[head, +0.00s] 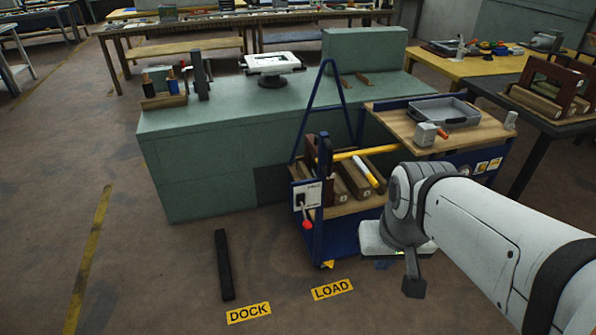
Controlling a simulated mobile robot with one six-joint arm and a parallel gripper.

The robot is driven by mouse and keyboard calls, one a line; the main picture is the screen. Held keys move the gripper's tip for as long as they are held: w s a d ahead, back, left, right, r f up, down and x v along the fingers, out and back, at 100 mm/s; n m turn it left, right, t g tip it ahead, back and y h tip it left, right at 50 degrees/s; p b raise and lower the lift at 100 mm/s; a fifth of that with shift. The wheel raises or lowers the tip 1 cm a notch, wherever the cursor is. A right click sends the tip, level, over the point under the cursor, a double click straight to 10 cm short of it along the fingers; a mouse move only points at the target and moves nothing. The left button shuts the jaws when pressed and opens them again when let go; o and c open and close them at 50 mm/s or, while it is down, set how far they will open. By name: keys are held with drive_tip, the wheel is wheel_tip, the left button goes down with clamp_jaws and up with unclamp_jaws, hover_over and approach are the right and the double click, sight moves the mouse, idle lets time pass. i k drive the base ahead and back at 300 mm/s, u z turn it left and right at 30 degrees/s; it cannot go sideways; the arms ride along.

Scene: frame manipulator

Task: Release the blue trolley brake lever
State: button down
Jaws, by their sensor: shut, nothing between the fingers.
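The blue trolley (343,236) stands in front of the green bench. Its brake lever (302,205) is a short dark handle with a red knob (307,225) at its lower end. It hangs downward on a white plate (312,190) at the trolley's left end. My gripper (414,288) is to the right of the lever and lower in the picture, pointing down in front of the trolley. It is shut and empty, apart from the lever. My white arm reaches in from the right and hides part of the trolley's right side.
The green bench (215,150) blocks the space behind the trolley. The trolley carries wooden blocks, a yellow bar (366,153) and a grey tray (445,111). A black bar (224,265) lies on the floor near the DOCK label (249,313) and LOAD label (332,290). Floor at left is clear.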

sight(307, 225)
drive_tip(key=z, duration=0.05)
drive_tip(key=i, duration=0.95)
drive_tip(key=u, duration=0.05)
